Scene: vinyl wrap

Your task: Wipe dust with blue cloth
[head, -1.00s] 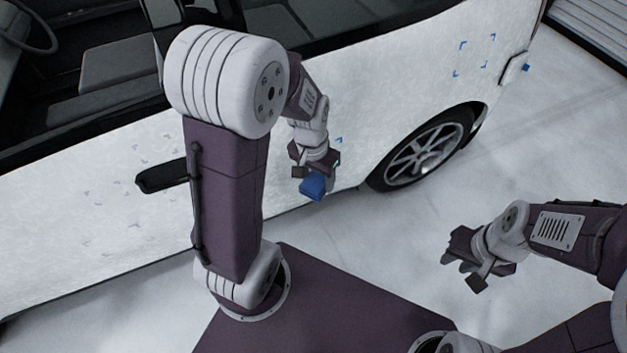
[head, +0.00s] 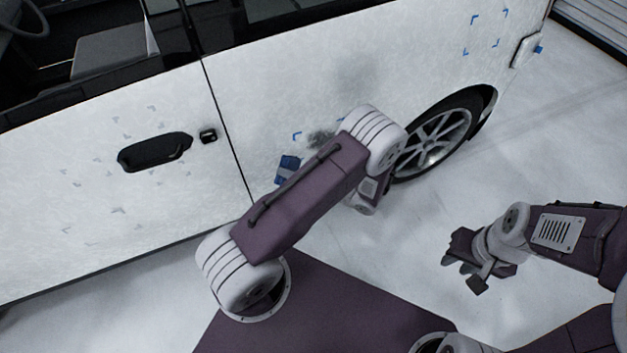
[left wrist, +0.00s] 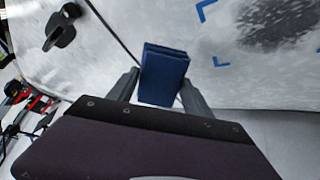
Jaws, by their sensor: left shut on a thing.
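The blue cloth is a folded pad (left wrist: 163,76) held between the two fingers of my left gripper (left wrist: 160,88) in the left wrist view. In the head view the blue cloth (head: 287,168) shows left of my left arm, close to the white door; I cannot tell if it touches. A dark dust patch (head: 321,139) lies on the door to the right of the cloth, inside blue corner marks. It also shows in the left wrist view (left wrist: 277,22). My right gripper (head: 462,263) is at the lower right, away from the car, its fingers apart and seemingly empty.
A rear wheel (head: 440,140) stands to the right. Floor before the wheel is clear.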

